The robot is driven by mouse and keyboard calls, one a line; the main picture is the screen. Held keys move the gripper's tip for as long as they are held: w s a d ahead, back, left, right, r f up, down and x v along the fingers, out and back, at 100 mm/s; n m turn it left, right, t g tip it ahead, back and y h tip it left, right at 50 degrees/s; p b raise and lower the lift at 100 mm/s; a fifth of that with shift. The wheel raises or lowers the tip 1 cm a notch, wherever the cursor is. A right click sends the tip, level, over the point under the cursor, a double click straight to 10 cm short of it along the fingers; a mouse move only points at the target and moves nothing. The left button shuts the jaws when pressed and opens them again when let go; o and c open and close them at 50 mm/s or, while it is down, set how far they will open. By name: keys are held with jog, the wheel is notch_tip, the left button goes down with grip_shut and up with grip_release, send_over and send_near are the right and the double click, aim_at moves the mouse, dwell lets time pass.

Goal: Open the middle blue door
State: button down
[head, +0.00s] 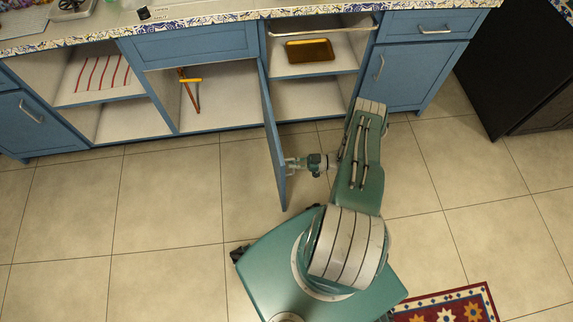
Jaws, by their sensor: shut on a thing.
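The middle blue door (273,145) stands swung out from the cabinet front. It is seen nearly edge-on and points toward me. It is hinged beside the divider, at the right of the middle compartment (228,95), which lies open below a blue drawer. My gripper (291,165) is at the right-hand face of the door, near its free end, and is shut there. The door's handle is too small and covered to make out clearly; the fingers appear to be closed on it.
An orange item (190,88) is inside the middle compartment. Open shelves on the right hold a brown tray (310,50). A closed blue door (388,77) is right of them. A patterned rug (447,304) lies at the lower right. Tiled floor left of the door is clear.

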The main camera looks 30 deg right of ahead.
jog(key=shift+s+d, duration=0.15)
jog(key=shift+d, duration=0.85)
jog(key=c, duration=0.7)
grip_release()
jog(key=shift+a, duration=0.1)
jog(key=v, duration=1.2)
